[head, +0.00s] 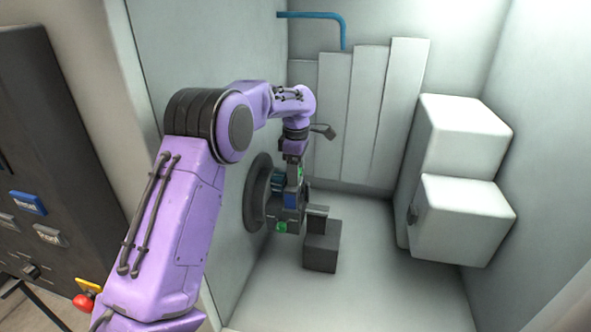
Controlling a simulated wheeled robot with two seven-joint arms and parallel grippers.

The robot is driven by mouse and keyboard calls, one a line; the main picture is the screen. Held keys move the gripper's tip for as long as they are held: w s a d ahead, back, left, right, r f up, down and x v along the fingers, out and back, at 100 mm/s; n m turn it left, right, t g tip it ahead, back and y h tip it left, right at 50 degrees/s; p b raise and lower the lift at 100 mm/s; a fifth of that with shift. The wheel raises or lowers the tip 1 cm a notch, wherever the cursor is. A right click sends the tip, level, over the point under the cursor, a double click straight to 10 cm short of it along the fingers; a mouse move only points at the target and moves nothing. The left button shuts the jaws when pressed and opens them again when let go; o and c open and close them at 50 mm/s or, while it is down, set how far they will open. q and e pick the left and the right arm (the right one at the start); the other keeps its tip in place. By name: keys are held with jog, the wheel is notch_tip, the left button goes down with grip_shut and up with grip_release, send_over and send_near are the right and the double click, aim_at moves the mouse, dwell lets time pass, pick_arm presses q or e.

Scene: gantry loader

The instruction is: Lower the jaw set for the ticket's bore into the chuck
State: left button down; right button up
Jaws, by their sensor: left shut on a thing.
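The chuck (257,196) is a dark round disc on the left wall inside the machine. My left arm reaches in from the left, and my left gripper (295,172) points down just right of the chuck's face. It is shut on a dark jaw set (291,199) with a blue patch. Dark parts with teal and green marks lie close around it, in front of the chuck. I cannot tell which belong to the held set, or whether it touches the chuck. The ticket is not seen. My right gripper is out of view.
A dark grey stepped block (322,247) stands on the floor just right of the chuck. A white box-shaped unit (465,220) stands at right, and a blue pipe (318,15) is above. A dark control panel (45,190) with a red button is outside at left. The front floor is clear.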

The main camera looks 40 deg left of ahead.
pick_arm(q)
jog(key=shift+f, duration=0.55)
dwell(0.4)
jog(key=shift+c, duration=1)
grip_release()
jog(key=shift+s, duration=0.1)
notch_tip(320, 180, up, 10)
jog(key=shift+r, duration=0.25)
jog(key=shift+a+r, duration=0.1)
notch_tip(320, 180, up, 7)
jog(key=shift+f, duration=0.2)
notch_tip(320, 180, down, 15)
jog(key=shift+f, duration=0.1)
